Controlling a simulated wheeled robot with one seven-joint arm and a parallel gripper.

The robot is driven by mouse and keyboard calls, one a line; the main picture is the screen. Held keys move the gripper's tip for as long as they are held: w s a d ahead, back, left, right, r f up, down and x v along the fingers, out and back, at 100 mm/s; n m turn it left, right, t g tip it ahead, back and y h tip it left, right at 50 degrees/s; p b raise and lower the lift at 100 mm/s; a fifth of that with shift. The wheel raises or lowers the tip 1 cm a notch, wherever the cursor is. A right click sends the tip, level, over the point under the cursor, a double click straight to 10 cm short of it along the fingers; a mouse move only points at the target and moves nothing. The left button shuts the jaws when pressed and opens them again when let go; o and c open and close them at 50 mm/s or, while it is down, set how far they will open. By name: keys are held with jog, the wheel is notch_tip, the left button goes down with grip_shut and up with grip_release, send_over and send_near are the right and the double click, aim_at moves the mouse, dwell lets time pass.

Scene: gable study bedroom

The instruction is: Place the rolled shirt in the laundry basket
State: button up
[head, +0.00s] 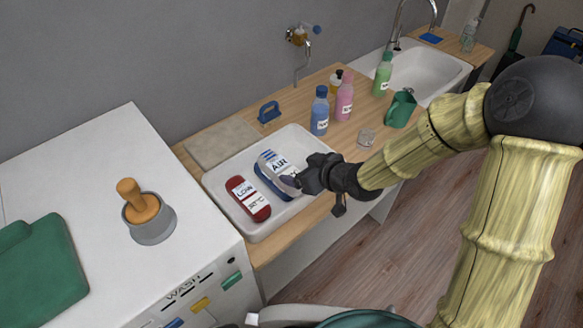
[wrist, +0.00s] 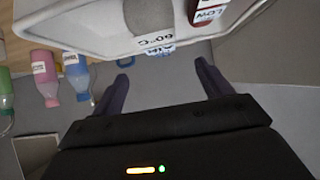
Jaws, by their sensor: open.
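One is blue and white with an "AIR" label (head: 272,172); the other is dark red with a "LOW" label (head: 248,198). I cannot tell which is the rolled shirt. My gripper (head: 291,182) is open at the right end of the blue and white bundle, partly covering it. In the wrist view the two fingers (wrist: 163,88) stand apart with nothing clearly held between them. The red bundle (wrist: 206,12) shows at the top there. No laundry basket can be clearly made out.
Blue (head: 320,112), pink (head: 345,98) and green (head: 382,75) bottles, a green mug (head: 399,110) and a clear glass (head: 366,137) stand right of the tray. A white washer (head: 95,185) is at left. A partly cut-off teal object (head: 365,319) is at the bottom edge.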

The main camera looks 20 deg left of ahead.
jog(key=shift+v, duration=0.95)
jog(key=d+m+h, duration=0.6)
jog(key=d+h, duration=0.1)
jog(key=d, duration=1.2)
jog(key=s+d+r+m+g+h, duration=0.1)
jog(key=s+d+m+g+h, duration=0.1)
jog(key=s+d+m, duration=0.4)
jog(key=s+d+h, duration=0.1)
jog(key=s+d, duration=0.2)
jog(key=d, duration=0.2)
jog(key=shift+d+r+m, duration=0.25)
jog(key=shift+d+m, duration=0.05)
jog(key=shift+s, duration=0.1)
